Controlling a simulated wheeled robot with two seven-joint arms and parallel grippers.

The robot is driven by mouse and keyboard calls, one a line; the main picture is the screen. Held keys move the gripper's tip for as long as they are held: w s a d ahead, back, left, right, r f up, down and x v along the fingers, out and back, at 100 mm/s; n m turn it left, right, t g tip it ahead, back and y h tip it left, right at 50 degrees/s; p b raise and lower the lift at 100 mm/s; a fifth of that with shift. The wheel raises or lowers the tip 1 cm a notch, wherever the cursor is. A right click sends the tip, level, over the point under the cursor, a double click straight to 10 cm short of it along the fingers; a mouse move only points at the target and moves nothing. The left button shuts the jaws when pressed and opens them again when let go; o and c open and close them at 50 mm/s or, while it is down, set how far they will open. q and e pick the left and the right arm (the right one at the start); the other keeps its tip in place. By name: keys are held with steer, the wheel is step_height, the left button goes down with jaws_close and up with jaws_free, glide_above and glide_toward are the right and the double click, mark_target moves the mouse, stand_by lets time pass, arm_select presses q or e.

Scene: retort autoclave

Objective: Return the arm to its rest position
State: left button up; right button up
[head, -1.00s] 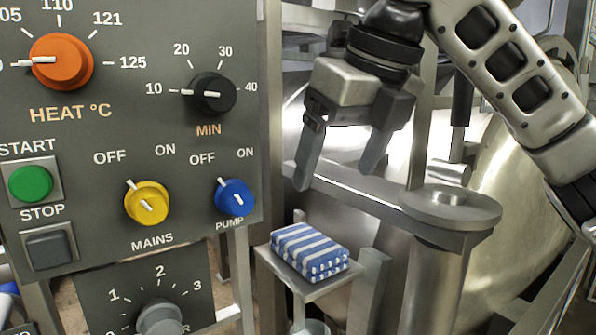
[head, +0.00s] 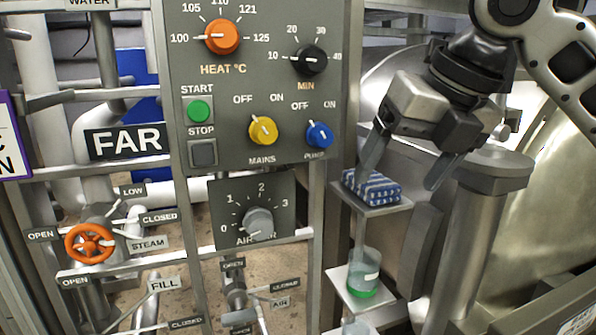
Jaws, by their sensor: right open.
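My right gripper (head: 407,170) is in the upper right of the head view, its arm coming in from the top right. Its two fingers are spread apart, with nothing between them that it holds. The left fingertip overlaps the view of the blue-and-white striped cloth (head: 372,188), which lies folded on a small metal shelf. I cannot tell whether they touch. My left gripper is not in view.
A grey control panel (head: 225,155) stands left of the gripper, with orange, black, yellow and blue knobs. A beaker of green liquid (head: 364,272) stands on a lower shelf. An orange valve wheel (head: 89,244) and pipes are at left. The steel vessel (head: 540,215) is at right.

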steer(key=w+a+f+m+t+y, duration=0.1)
steer(key=w+a+f+m+y, duration=0.15)
steer(key=f+m, duration=0.55)
steer(key=w+a+f+m+t+y, duration=0.1)
steer(key=a+f+m, duration=0.25)
steer(key=f, duration=0.75)
steer(key=w+a+f+m+t+y, duration=0.1)
steer(key=a+f+m+y, duration=0.1)
steer(key=f+m, duration=0.65)
steer(key=s+d+f+m+t+h, duration=0.1)
steer(key=s+d+f+m, duration=0.15)
steer(key=f, duration=0.45)
steer(key=s+d+f+m+t+h, duration=0.1)
steer(key=s+f+m, duration=0.25)
steer(key=f, duration=0.25)
steer(key=s+d+f+m+h, duration=0.2)
steer(key=s+d+f+m, duration=0.1)
steer(key=s, duration=0.4)
steer(key=s+d+f+m+t+h, duration=0.1)
steer(key=s+d+f+m, duration=0.3)
steer(key=s+f+m, duration=0.2)
steer(key=shift+s+d+f+h, duration=0.35)
steer(key=shift+s+f, duration=0.25)
steer(key=shift+s, duration=0.4)
